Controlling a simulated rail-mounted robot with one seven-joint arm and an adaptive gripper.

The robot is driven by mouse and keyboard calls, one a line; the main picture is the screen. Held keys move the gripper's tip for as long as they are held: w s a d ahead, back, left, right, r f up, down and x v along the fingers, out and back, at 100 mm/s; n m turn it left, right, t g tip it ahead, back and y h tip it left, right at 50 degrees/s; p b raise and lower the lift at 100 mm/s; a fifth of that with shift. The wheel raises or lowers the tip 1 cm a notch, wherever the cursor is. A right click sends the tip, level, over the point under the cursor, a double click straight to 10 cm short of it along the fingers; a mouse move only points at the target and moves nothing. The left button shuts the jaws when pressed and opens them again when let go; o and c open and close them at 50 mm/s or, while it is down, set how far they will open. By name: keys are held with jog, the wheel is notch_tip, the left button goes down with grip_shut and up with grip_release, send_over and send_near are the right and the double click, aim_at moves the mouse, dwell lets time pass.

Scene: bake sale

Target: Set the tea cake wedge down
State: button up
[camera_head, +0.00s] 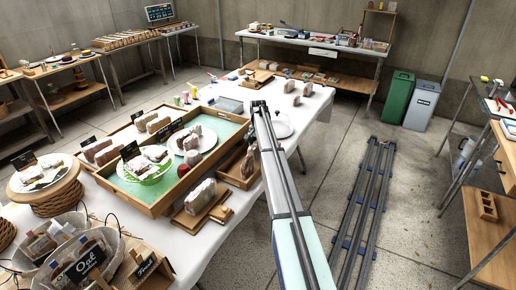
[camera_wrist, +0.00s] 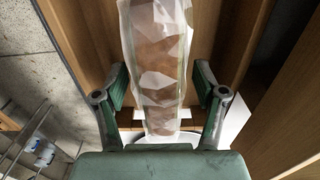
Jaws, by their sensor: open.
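The tea cake wedge, a brown piece in clear wrapping (camera_wrist: 158,75), fills the middle of the wrist view. It lies inside a narrow wooden box with brown walls. My gripper (camera_wrist: 161,78) is open around it, one green-padded finger on each side, with gaps between the fingers and the wrapping. The underside of the wedge is hidden.
Left of the box stand a wooden stand with wrapped loaves (camera_head: 200,196) and a large green-lined tray (camera_head: 215,132) with plates of cakes. A glass-domed plate (camera_head: 281,128) is just beyond my arm. Wooden walls rise close beside my gripper in the wrist view.

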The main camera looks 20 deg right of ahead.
jog(key=shift+r, duration=0.1)
notch_tip(320, 180, up, 12)
jog(key=shift+r+b, duration=0.1)
jog(key=shift+b, duration=0.95)
jog(key=shift+s, duration=0.1)
